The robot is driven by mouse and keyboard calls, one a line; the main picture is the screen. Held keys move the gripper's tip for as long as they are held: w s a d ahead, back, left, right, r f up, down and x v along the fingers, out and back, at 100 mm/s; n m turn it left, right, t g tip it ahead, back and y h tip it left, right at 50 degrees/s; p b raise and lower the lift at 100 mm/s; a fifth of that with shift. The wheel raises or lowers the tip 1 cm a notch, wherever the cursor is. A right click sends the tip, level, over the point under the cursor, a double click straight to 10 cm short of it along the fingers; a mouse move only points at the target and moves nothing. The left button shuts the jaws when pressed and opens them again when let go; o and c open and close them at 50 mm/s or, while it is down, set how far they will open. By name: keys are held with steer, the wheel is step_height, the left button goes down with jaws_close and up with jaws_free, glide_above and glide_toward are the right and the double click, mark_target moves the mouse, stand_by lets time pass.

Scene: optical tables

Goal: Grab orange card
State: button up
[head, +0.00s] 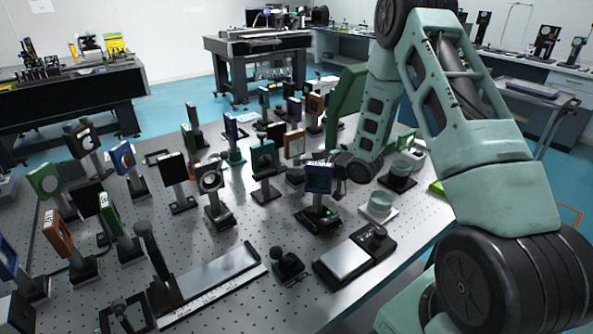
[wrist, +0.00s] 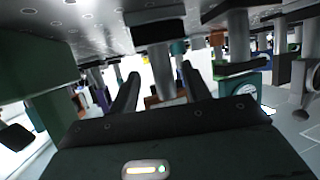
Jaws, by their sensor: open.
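Several upright cards on posts stand on the perforated optical table (head: 215,290). In the head view, a light orange card (head: 294,144) stands mid-table, left of my gripper (head: 338,171). A darker orange-brown card (head: 315,104) is farther back, and another orange card (head: 57,234) is at the far left. I cannot tell which one is meant. In the wrist view, my gripper (wrist: 160,85) is open, with a post and a patch of orange (wrist: 153,102) showing between its fingers. The gripper body hides part of that patch. Nothing is visibly held.
A dark purple-faced card (head: 319,177) stands in front of my gripper. A teal mount (head: 264,157) is just left of the light orange card.

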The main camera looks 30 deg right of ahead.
steer(key=p+x, duration=0.1)
steer(key=x, duration=0.3)
steer(key=shift+w+a, duration=0.1)
steer(key=shift+a, duration=0.1)
jaws_close()
steer(key=shift+r, duration=0.15)
